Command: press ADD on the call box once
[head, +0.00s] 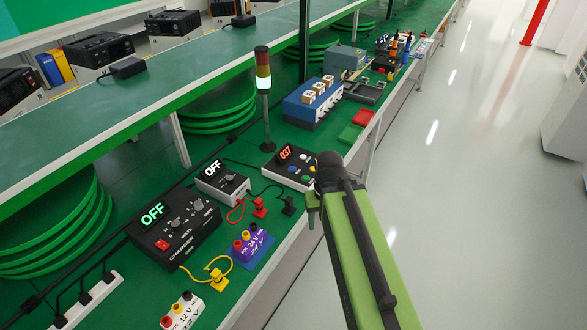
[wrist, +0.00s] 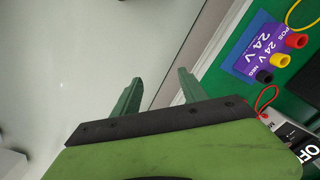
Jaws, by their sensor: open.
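A box with a red "037" display and several coloured buttons (head: 289,166), which looks like the call box, sits near the bench's front edge in the head view. Its button labels are too small to read, so I cannot tell which is ADD. My arm's dark joint stands close to its right side and may hide its right edge. My gripper (wrist: 157,90) is open and empty in the wrist view, over the floor just off the bench edge. In the head view only part of it (head: 313,208) shows, nearer the camera than the box. The box is not in the wrist view.
Red and black plugs on cables lie close by. Open floor is at right.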

